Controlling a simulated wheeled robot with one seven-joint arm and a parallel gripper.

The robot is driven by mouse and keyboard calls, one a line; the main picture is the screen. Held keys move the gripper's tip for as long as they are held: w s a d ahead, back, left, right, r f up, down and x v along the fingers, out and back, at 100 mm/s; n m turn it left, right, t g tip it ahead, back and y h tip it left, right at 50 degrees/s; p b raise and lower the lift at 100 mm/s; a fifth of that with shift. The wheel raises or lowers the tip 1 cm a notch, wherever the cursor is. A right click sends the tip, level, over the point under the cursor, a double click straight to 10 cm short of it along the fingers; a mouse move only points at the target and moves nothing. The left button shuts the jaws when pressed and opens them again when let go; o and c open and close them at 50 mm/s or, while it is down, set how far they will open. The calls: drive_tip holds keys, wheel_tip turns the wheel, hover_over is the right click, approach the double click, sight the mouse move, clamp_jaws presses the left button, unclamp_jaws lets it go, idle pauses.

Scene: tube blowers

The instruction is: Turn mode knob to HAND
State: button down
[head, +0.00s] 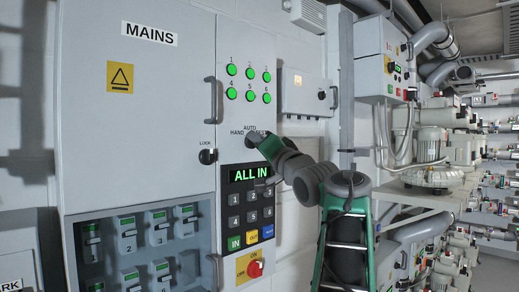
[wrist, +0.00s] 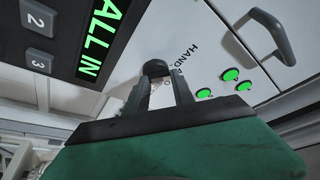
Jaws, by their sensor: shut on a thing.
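The mode knob (wrist: 155,68) is a small round black knob on the light grey cabinet front, seen in the wrist view. The word HAND (wrist: 184,56) is printed beside it. My gripper (wrist: 158,82) is shut on the knob, with one dark finger on each side. In the head view my gripper (head: 255,139) reaches the panel just under the AUTO and HAND labels (head: 243,130). There it hides the knob and part of the lettering. I cannot tell which label the knob points to.
Several green lights (head: 249,84) are above the knob. Below are the ALL IN display (head: 248,175), a keypad (head: 250,210) and a red rotary switch (head: 254,269). A LOCK knob (head: 207,156) and door handle (head: 211,100) are to the left. A small grey box (head: 306,97) is to the right.

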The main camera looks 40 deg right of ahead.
drive_tip(key=shift+n, duration=0.4)
drive_tip(key=c, duration=1.1)
unclamp_jaws()
drive_tip(key=b+v, duration=0.2)
drive_tip(key=v, duration=0.5)
drive_tip(key=shift+s+f+b, duration=0.1)
drive_tip(key=shift+s+b, duration=0.2)
drive_tip(key=shift+s, duration=0.05)
